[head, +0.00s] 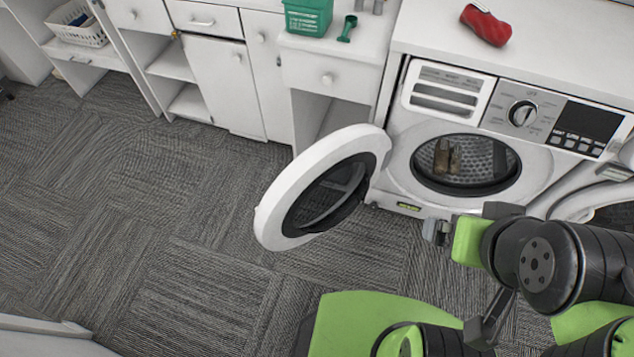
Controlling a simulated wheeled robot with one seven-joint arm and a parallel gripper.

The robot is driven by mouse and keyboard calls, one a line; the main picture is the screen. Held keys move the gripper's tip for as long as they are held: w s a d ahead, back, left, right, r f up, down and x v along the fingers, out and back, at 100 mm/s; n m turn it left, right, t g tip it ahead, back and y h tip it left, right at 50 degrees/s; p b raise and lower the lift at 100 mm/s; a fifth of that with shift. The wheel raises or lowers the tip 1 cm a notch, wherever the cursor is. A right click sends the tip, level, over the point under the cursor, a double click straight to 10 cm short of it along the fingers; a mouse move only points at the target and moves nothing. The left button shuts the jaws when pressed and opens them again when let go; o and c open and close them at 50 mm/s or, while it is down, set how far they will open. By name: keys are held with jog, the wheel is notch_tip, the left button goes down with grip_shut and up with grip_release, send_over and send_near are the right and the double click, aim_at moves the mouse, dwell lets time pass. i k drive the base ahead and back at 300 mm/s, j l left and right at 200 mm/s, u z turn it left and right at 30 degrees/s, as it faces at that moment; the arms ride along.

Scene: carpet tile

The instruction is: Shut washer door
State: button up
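The washer (400,150) is white and stands under the counter at the right, with a control panel and a round knob. Its round door (285,200) is swung wide open to the left, hinged at the left of the opening. The dark drum (490,158) is exposed, with something brown inside. My gripper (430,231) is in front of the washer's lower front, to the right of the door and apart from it. It is small and seen from the side, so I cannot tell whether its fingers are open or shut. Nothing shows between them.
White cabinets (222,85) line the back, with a white basket (78,30) at far left. A green container (308,14), a green scoop (347,28) and a red item (486,25) lie on the counters. A second round white door (598,200) is at the right edge. Carpet at left is clear.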

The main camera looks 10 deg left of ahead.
aim_at(326, 182)
jog(key=j+z, duration=0.3)
jog(key=j, duration=0.3)
jog(key=j+z, duration=0.3)
jog(key=j, duration=0.35)
jog(key=j+z, duration=0.3)
jog(key=j, duration=0.3)
jog(key=k+j+z, duration=0.25)
jog(key=j, duration=0.3)
jog(key=j+z, duration=0.25)
jog(key=j, duration=0.3)
jog(key=j+z, duration=0.25)
jog(key=j, duration=0.3)
jog(key=j+u, duration=0.3)
jog(key=j, duration=0.4)
jog(key=i+j+u, duration=0.1)
jog(key=j+u, duration=0.2)
jog(key=j, duration=0.4)
